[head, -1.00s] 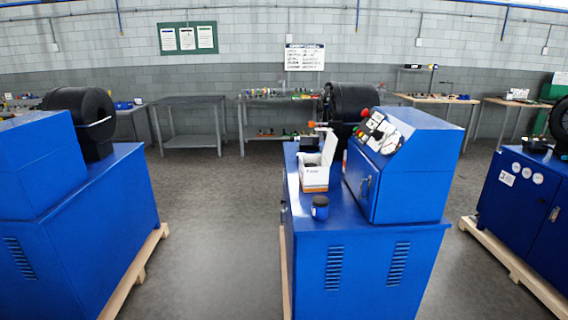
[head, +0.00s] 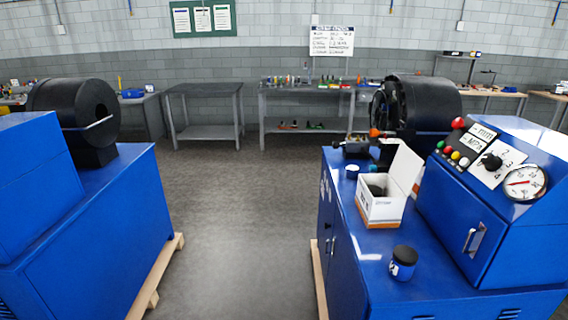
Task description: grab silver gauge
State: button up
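The gauge (head: 525,183) is round, with a white face, a red needle and a thin rim that looks silvery. It sits on the sloped control panel of the blue crimper (head: 480,215) at the right of the head view, at the panel's lower right. A black knob (head: 491,161) and several coloured buttons are beside it. My gripper is not in view, so I cannot see its position or its fingers.
On the crimper's blue top stand an open white box (head: 381,208) and a dark blue jar (head: 403,262). Another blue crimper (head: 80,220) stands at the left. Grey floor (head: 243,225) is clear between them. Workbenches (head: 300,92) line the back wall.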

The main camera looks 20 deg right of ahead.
aim_at(353, 172)
jog(key=i+j+u, duration=0.1)
jog(key=i+u, duration=0.7)
jog(key=i, duration=0.15)
jog(key=i+j+z, duration=0.2)
jog(key=i, duration=0.2)
jog(key=i+j+z, duration=0.2)
jog(key=i, duration=0.15)
jog(key=i+j+z, duration=0.15)
jog(key=z, duration=0.25)
jog(key=i+j+z, duration=0.25)
jog(key=z, duration=0.15)
jog(key=i+j+z, duration=0.25)
jog(key=z, duration=0.2)
jog(key=i+j+z, duration=0.15)
jog(key=j+z, duration=0.25)
jog(key=i+j+z, duration=0.1)
jog(key=j+z, duration=0.15)
jog(key=j, duration=0.15)
jog(key=j+z, duration=0.3)
jog(key=j, duration=0.15)
jog(key=i, duration=0.05)
